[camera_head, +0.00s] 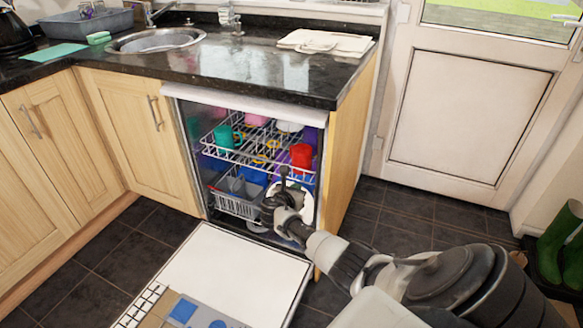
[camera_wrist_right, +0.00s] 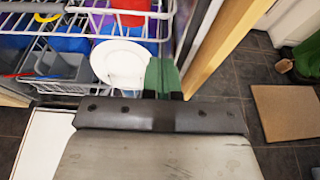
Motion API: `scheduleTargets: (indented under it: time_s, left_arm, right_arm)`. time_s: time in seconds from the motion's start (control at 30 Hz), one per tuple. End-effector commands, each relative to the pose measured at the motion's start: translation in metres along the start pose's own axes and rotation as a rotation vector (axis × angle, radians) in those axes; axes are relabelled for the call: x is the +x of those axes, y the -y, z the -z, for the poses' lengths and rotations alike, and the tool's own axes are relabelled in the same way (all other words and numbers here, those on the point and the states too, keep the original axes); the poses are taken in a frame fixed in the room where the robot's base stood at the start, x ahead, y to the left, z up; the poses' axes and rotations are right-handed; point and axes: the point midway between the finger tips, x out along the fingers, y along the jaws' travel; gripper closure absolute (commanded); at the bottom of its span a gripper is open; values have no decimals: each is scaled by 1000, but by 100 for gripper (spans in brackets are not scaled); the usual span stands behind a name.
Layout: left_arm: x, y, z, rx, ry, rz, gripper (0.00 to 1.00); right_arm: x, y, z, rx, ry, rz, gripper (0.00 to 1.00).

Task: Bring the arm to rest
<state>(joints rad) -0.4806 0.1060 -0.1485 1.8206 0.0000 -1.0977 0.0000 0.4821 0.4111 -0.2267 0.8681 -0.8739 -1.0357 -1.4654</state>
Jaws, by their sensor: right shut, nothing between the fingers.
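My right arm (camera_head: 430,275) reaches in from the lower right in the head view. Its gripper (camera_head: 283,178) is at the front right of the open dishwasher, in front of a white plate (camera_head: 302,203). In the right wrist view the gripper's fingers (camera_wrist_right: 161,75) are shut together with nothing between them. The white plate (camera_wrist_right: 122,62) is just left of the fingertips there; I cannot tell whether they touch. My left gripper is not in view.
The dishwasher racks (camera_head: 252,152) hold several cups, including a red one (camera_head: 301,156), and a grey cutlery basket (camera_head: 238,205). The lowered door (camera_head: 225,270) covers the floor in front. A wooden side panel (camera_head: 345,160) stands close right. Dark floor tiles (camera_head: 410,215) are clear beyond it.

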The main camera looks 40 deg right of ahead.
Motion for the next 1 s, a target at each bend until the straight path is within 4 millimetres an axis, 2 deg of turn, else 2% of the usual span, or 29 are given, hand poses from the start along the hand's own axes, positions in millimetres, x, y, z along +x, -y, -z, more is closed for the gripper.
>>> scheduleTargets:
  time_s: [0.1, 0.3, 0.63, 0.73, 0.77, 0.87, 1.0]
  left_arm:
    - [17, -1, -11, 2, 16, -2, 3]
    - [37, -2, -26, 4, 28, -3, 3]
    - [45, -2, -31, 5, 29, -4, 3]
    - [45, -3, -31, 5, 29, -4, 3]
    - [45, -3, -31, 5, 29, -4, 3]
    - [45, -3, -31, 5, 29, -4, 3]
    - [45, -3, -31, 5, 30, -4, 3]
  right_arm:
    - [-14, 0, -2, 0, -2, -2, 100]
    - [-31, 0, 0, -1, -1, -1, 100]
    - [-36, 0, 0, 0, -1, 0, 100]
    - [-39, 1, 8, 17, -17, -4, 100]
    - [-41, 3, 14, 31, -30, -7, 100]
    - [-55, 10, 48, 132, -112, -22, 100]
    - [-95, 33, 123, 388, -318, -11, 100]
